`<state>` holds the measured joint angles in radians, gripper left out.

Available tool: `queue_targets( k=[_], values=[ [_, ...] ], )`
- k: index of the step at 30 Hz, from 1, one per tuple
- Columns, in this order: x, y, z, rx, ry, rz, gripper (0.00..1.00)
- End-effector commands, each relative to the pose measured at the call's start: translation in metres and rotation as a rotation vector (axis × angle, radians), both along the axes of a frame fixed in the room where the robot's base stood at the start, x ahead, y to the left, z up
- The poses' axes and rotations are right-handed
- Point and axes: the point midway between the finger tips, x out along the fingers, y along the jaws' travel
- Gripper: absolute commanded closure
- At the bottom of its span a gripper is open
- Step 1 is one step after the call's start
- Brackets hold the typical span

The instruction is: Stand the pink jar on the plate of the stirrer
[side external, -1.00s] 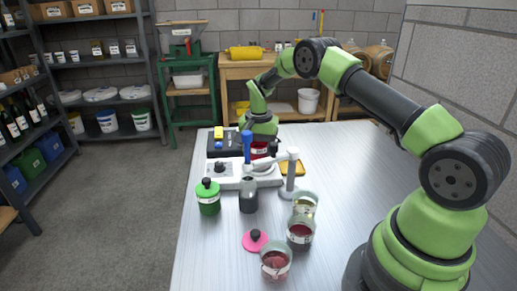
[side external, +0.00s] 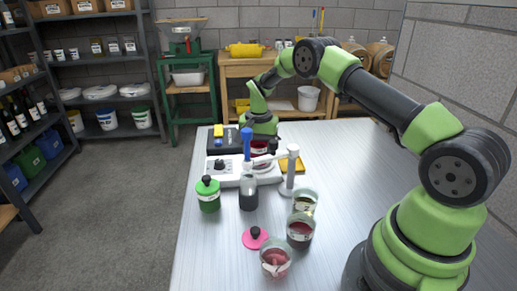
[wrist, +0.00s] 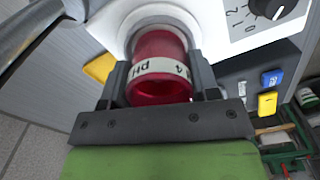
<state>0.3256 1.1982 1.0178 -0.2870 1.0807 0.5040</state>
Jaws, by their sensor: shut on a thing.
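The pink jar, a deep pinkish-red vessel with a white pH 4 label, is between my gripper's fingers in the wrist view (wrist: 160,75). My gripper (wrist: 162,88) is shut on its sides. The white stirrer (side external: 232,175) stands on the table, with a dial in the wrist view (wrist: 264,8). Its round pale plate (wrist: 124,38) shows around the jar's far end, so the jar is over the plate. I cannot tell whether it touches.
Open jars (side external: 300,232) and a pink lid (side external: 255,238) are nearer the camera.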

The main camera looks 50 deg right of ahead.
Motion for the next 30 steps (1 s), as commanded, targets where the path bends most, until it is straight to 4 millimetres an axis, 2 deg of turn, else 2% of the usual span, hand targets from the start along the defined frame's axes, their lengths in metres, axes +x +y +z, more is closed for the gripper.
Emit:
queue_targets(
  k=[10,11,13,15,20,23,30],
  values=[
    [0.0003,-0.0001,-0.004,0.0,-0.001,0.0,0.73],
    [0.0004,0.0,-0.0041,0.0,-0.001,0.0,0.42],
    [0.0003,-0.0001,-0.004,0.0,-0.001,0.0,0.26],
    [0.0003,-0.0001,-0.004,0.0,-0.001,0.0,0.15],
    [0.0001,0.0,-0.0041,0.0,-0.001,0.0,0.15],
    [0.0,0.0,-0.0044,0.0,0.0,0.0,0.0],
    [0.0001,0.0,-0.0031,0.0,0.0,0.0,0.0]
  ],
)
